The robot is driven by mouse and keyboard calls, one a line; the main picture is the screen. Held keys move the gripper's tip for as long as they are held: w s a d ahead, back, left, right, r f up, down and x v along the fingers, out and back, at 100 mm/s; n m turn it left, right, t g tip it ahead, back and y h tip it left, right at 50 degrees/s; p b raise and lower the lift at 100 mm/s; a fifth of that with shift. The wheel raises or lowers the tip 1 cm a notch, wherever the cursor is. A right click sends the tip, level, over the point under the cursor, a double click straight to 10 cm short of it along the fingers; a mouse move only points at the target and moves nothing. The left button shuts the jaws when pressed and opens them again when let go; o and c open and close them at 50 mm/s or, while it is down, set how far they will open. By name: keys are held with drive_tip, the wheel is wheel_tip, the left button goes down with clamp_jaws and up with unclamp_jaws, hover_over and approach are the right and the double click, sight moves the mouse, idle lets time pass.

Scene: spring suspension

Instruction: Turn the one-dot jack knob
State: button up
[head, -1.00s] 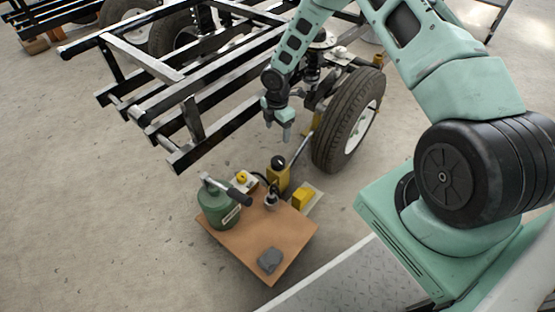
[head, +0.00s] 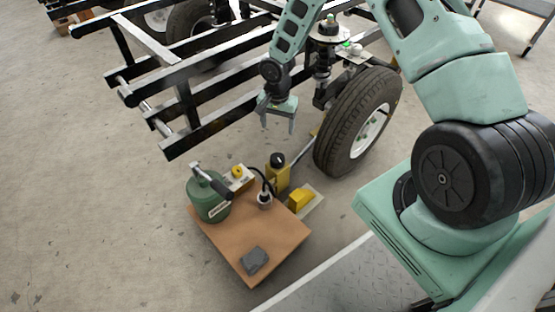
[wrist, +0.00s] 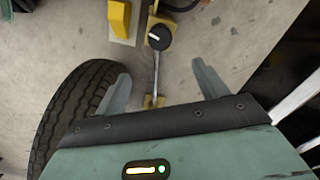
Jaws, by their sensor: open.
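A yellow jack body (head: 278,179) with a round black knob (head: 278,159) on top stands at the far corner of the brown board. In the wrist view the black knob (wrist: 159,37) bears a white mark; I cannot make out any dots on it. A metal bar runs from the jack toward the wheel. My gripper (head: 279,127) is open and empty, pointing down above and beyond the knob, beside the tire. In the wrist view its two fingers (wrist: 162,84) are spread, with the knob ahead between their lines, apart from both.
The tire (head: 352,125) stands close to the right of my gripper, and black frame rails (head: 170,105) lie to the left. The brown board (head: 284,243) carries a green canister (head: 207,198) and a grey block (head: 254,260). A yellow block (head: 300,198) sits right of the jack.

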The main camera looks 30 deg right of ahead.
sight(277, 157)
drive_tip(key=shift+m, duration=0.8)
wheel_tip(277, 157, down, 17)
drive_tip(key=b, duration=0.8)
drive_tip(key=shift+f, duration=0.2)
drive_tip(key=c, duration=1)
